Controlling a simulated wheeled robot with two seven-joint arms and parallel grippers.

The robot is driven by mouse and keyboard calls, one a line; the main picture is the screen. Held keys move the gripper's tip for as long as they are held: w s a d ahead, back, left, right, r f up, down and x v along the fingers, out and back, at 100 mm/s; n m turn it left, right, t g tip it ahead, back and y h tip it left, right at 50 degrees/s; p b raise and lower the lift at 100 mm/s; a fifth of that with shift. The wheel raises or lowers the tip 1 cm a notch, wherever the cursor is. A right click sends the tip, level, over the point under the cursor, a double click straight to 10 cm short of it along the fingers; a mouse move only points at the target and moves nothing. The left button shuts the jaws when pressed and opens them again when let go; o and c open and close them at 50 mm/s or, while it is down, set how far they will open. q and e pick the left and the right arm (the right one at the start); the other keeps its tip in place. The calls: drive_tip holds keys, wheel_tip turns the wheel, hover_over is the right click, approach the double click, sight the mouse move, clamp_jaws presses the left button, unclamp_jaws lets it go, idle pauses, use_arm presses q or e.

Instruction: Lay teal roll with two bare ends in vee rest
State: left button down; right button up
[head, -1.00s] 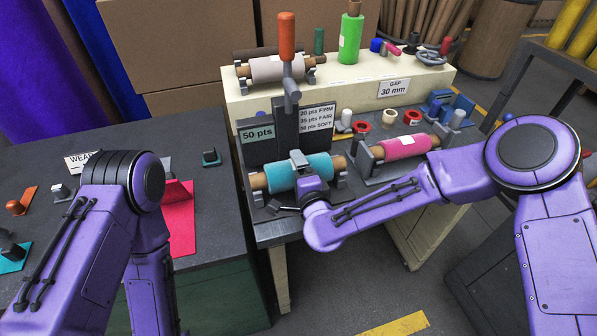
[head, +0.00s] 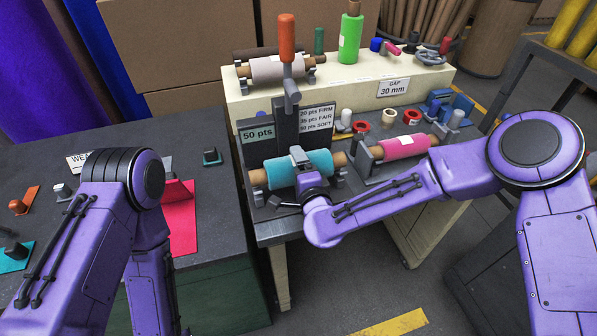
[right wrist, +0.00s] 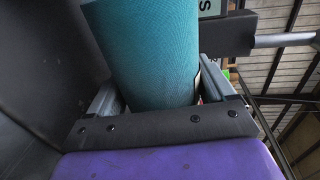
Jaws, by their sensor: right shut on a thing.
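The teal roll (head: 284,172) has a bare brown core end on each side. It lies roughly level across the front of the bench stand, over grey vee supports (head: 258,197) near its ends. I cannot tell whether the cores touch the supports. My right gripper (head: 301,168) is shut on the roll's middle, one grey finger showing over its top. In the right wrist view the teal roll (right wrist: 152,50) fills the space between the fingers, with its ends out of frame. My left arm is at the left; its gripper is out of view.
A pink roll (head: 402,147) rests in a holder to the right. A pale roll (head: 278,69) and an upright green roll (head: 350,40) are on the back shelf.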

drive_tip(key=shift+r, duration=0.15)
drive_tip(key=shift+r+p, duration=0.7)
drive_tip(key=shift+r, duration=0.3)
drive_tip(key=shift+r+p, duration=1.3)
drive_tip(key=shift+r, duration=0.35)
